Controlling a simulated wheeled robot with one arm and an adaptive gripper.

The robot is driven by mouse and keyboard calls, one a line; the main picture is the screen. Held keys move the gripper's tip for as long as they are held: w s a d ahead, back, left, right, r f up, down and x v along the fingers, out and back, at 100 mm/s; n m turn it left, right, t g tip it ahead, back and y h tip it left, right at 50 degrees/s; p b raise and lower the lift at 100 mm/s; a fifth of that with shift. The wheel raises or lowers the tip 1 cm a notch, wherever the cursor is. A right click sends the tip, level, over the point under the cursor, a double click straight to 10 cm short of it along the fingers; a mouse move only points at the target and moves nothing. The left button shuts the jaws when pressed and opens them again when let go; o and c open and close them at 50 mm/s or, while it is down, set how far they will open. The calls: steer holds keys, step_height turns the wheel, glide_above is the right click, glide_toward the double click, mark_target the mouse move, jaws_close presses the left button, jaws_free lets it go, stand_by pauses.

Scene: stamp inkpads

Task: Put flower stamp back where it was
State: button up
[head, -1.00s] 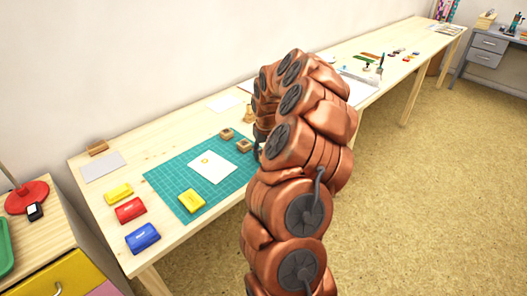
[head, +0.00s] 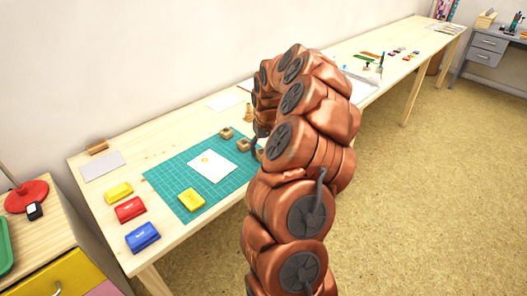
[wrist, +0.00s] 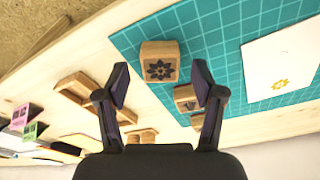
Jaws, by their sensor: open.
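The flower stamp (wrist: 160,62) is a wooden block with a dark flower mark on its visible face. In the wrist view it stands at the edge of the green mat (wrist: 235,60). My gripper (wrist: 160,86) is open and empty. Its two dark fingers lie apart, with the block just beyond and between their tips. Two more wooden stamps (wrist: 187,98) (wrist: 197,119) stand in a row beside it; their marks are too small to read. In the head view a wooden block (head: 260,153) shows partly behind my arm, and my gripper is mostly hidden.
A white sheet (head: 211,166) with a small yellow flower print lies on the mat. Yellow, red (head: 130,209) and blue (head: 143,236) inkpads lie at the left, another yellow one (head: 191,198) on the mat. A wooden holder (wrist: 85,85) is left of the gripper.

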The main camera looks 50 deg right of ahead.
step_height(320, 180, up, 10)
steer(key=s+b, duration=0.1)
steer(key=shift+s+a+r, duration=0.25)
steer(key=shift+s+a, duration=0.05)
steer(key=shift+a, duration=0.05)
steer(key=s+a+r+n+g+y, duration=0.1)
steer(key=s+a+r+n, duration=0.15)
steer(key=a, duration=1.05)
steer(key=s+a+r+n, duration=0.2)
steer(key=s+a, duration=0.2)
steer(key=a, duration=0.9)
steer(key=s+a+f, duration=0.1)
steer(key=s+a, duration=0.2)
steer(key=s, duration=0.4)
steer(key=s+a+f+g, duration=0.1)
steer(key=s+a+f, duration=0.1)
steer(key=s+a, duration=0.2)
steer(key=s+a+f+g, duration=0.1)
steer(key=s+a+f, duration=0.1)
steer(key=s, duration=0.8)
steer(key=shift+s+a+f, duration=0.25)
steer(key=shift+a, duration=0.45)
